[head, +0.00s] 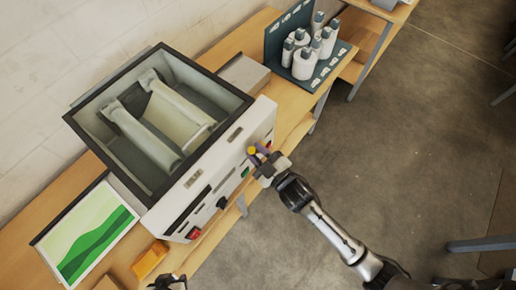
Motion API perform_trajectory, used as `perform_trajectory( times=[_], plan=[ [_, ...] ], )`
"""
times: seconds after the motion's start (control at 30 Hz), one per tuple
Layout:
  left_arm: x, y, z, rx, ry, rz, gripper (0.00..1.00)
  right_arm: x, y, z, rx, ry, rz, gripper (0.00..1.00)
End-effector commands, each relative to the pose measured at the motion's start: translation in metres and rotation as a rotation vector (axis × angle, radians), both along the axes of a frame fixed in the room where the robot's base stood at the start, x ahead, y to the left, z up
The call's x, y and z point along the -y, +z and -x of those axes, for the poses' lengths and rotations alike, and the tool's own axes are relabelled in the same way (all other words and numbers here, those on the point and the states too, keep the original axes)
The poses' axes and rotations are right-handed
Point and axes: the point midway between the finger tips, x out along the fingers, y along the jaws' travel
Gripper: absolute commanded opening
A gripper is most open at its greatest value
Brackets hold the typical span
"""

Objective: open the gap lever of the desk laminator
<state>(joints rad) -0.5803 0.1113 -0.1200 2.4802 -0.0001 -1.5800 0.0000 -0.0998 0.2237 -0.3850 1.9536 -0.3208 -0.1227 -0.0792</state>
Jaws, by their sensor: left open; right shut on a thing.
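The desk laminator (195,205) stands on the wooden bench, a white body with an open dark-rimmed top showing pale rollers inside. Its front panel carries a red switch, a black knob and a green button. The gap lever (252,150), with a yellow tip, sticks out near the right end of the front. My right gripper (262,160) is shut on the lever, just below the yellow tip; its fingers partly hide the lever. My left gripper (168,282) is open at the bottom edge, mostly cut off, in front of the laminator's left end and apart from it.
A green landscape print (88,235) lies left of the laminator. An orange block (150,260) sits near the bench's front edge. A dark rack with white bottles (305,62) stands farther right on the bench. The floor (400,130) in front is clear.

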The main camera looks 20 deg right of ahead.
Motion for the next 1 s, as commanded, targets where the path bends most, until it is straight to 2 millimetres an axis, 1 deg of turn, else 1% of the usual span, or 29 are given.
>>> perform_trajectory(
  times=[0.03,0.07,0.3,0.67,0.77,0.87,1.0],
  plan=[
    [0.000,0.000,0.000,0.000,0.000,0.000,0.43,0.000,-0.001,0.000,0.001,0.000,0.007,0.00],
    [0.000,0.000,0.000,0.000,0.000,0.000,0.43,0.000,-0.001,0.000,0.001,0.001,0.007,0.27],
    [-0.002,0.000,0.000,0.000,-0.004,-0.005,0.43,0.000,-0.001,0.000,0.000,0.000,0.003,0.50],
    [-0.004,0.000,0.000,0.000,-0.009,-0.014,0.43,0.000,0.000,0.000,-0.001,0.000,0.001,0.51],
    [-0.004,-0.001,0.000,0.000,-0.009,-0.014,0.43,0.001,-0.001,0.003,-0.001,0.000,0.001,0.51],
    [-0.004,-0.003,0.000,0.000,-0.008,-0.013,0.43,0.005,-0.003,0.011,-0.001,0.000,0.001,0.51],
    [-0.003,-0.007,0.000,0.000,-0.006,-0.009,0.43,0.014,-0.006,0.034,-0.003,0.001,0.002,0.51]
  ],
)
